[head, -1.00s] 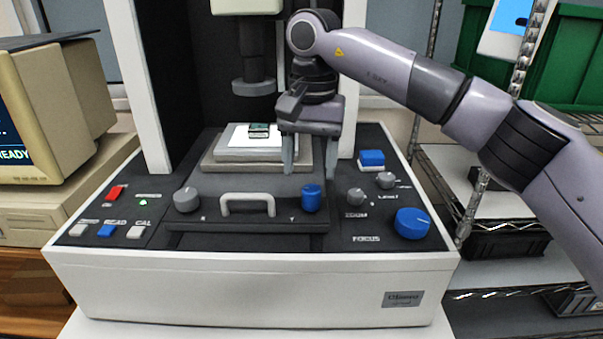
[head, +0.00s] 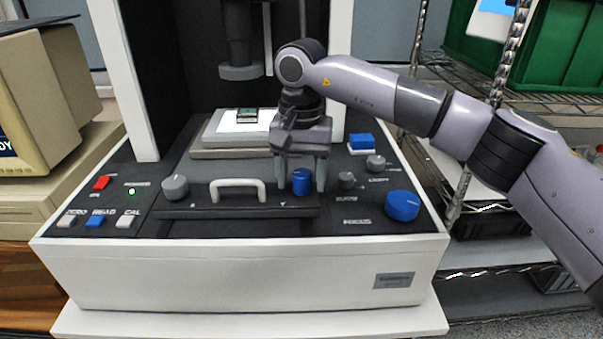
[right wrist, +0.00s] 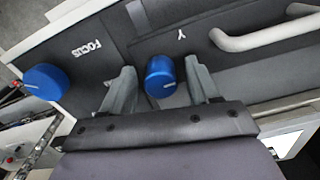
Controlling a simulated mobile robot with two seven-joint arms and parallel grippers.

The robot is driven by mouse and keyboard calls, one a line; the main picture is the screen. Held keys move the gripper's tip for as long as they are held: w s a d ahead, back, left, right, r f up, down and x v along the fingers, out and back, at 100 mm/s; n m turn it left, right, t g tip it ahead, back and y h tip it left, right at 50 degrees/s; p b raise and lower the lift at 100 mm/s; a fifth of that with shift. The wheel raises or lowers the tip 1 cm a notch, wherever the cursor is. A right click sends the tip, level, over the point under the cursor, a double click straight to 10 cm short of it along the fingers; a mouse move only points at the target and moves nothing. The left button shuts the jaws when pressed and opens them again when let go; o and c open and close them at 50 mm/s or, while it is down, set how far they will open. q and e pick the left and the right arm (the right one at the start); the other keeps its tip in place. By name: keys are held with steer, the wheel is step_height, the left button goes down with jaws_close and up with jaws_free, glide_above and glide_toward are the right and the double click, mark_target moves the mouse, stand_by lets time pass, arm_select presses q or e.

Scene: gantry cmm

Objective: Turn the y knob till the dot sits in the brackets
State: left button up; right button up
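The y knob (head: 301,182) is a small blue cylinder at the right end of the dark stage bar. It also shows in the right wrist view (right wrist: 160,76) beside a "Y" label. My right gripper (head: 301,186) is open, one finger on each side of the knob. In the right wrist view gaps show between the knob and both fingers (right wrist: 161,88). My left gripper is not in view. The screen (head: 5,145) at the left edge is mostly cut off; no dot or brackets can be seen.
A white handle (head: 237,187) and a grey knob (head: 175,187) are left of the y knob.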

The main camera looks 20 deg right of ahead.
steer(key=c, duration=0.9)
steer(key=shift+m, duration=0.5)
steer(key=m, duration=0.3)
steer(key=shift+p, duration=0.4)
steer(key=m, duration=0.5)
steer(key=shift+w, duration=0.1)
steer(key=shift+c, duration=0.2)
steer(key=m, duration=0.4)
steer(key=shift+p, duration=0.3)
steer(key=m, duration=0.3)
steer(key=shift+m, duration=0.3)
steer(key=m, duration=0.6)
steer(key=shift+w+m, duration=0.15)
steer(key=shift+m, duration=0.25)
steer(key=shift+r, duration=0.1)
